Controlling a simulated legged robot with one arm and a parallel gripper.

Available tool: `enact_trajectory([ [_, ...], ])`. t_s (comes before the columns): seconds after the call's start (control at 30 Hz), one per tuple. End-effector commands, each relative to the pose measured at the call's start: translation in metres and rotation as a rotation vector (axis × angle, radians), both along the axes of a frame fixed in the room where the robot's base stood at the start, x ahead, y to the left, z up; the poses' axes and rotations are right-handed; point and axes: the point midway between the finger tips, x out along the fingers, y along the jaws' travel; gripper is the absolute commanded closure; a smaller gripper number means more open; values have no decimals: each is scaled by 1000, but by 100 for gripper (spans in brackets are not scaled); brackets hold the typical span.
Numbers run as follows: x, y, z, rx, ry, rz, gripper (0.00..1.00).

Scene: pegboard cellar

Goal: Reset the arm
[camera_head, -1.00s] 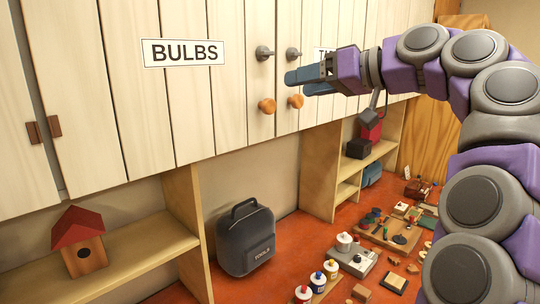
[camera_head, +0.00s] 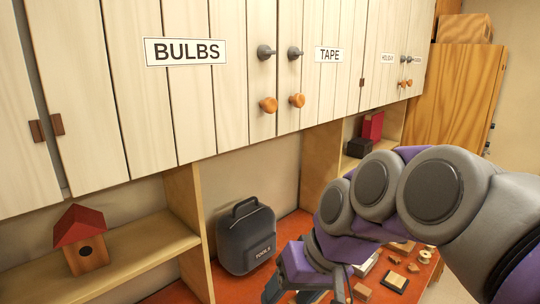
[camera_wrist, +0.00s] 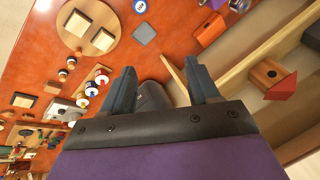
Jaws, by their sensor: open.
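My gripper (camera_head: 305,292) is low in the head view, in front of the red bench top and to the right of the dark tool bag. My purple and grey arm is folded down on the right side. In the wrist view my gripper (camera_wrist: 163,88) shows two blue-grey fingers spread apart with nothing held between them. Part of the dark tool bag (camera_wrist: 152,95) shows beyond the fingers, apart from them as far as I can tell.
Closed white cabinets labelled BULBS (camera_head: 185,51) and TAPE (camera_head: 328,55) hang above, with projecting knobs. A birdhouse (camera_head: 82,240) stands on a wooden shelf (camera_head: 140,250) at left. The tool bag (camera_head: 246,237) stands on the bench. Paint bottles (camera_wrist: 92,88) and small wooden pieces lie on the bench.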

Motion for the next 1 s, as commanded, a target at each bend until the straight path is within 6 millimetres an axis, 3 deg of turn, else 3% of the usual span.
enact_trajectory([
  [0.1, -40, -21, -45, -101, 84, -47, 40],
  [0.3, -110, -63, -113, -260, 224, -133, 40],
  [0.5, -168, -96, -156, -370, 325, -201, 40],
  [0.7, -191, -108, -171, -408, 364, -227, 40],
  [1.0, -191, -108, -171, -408, 364, -227, 40],
])
